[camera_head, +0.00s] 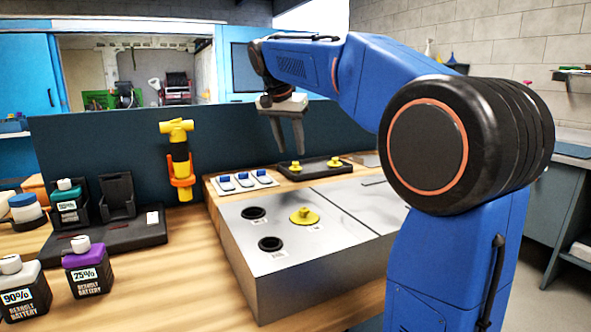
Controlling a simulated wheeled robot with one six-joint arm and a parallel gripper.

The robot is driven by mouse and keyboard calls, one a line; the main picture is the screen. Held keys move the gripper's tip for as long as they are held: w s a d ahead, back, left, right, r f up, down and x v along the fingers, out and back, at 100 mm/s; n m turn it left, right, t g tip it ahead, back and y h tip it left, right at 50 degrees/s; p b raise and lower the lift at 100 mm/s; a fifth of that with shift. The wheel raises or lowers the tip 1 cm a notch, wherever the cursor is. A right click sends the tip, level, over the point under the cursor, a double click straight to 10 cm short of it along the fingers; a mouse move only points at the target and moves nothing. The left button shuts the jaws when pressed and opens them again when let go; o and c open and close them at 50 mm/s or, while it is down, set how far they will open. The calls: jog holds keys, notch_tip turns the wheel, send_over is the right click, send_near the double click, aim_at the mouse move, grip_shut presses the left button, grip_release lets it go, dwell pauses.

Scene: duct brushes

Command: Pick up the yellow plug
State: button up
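A yellow plug (305,215) with a raised knob sits on top of the grey metal box (250,290), beside two dark round holes. Two more yellow plugs, a left one (295,166) and a right one (333,162), are in a black tray (315,170) behind the box. My gripper (290,150) points down above the area of the black tray, near its left plug. Its two grey fingers look apart with nothing between them. I cannot tell the exact height of the fingertips over the tray.
Three white-and-blue switches (241,181) lie left of the tray. A yellow tool (178,150) hangs in an orange holder on the dark panel (90,150). Battery bottles (88,270) and a black dock (110,236) stand on the wooden bench at left.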

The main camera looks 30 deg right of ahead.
aim_at(295, 163)
jog(key=shift+x, duration=2.7)
jog(key=shift+s, duration=0.2)
jog(key=c, duration=0.8)
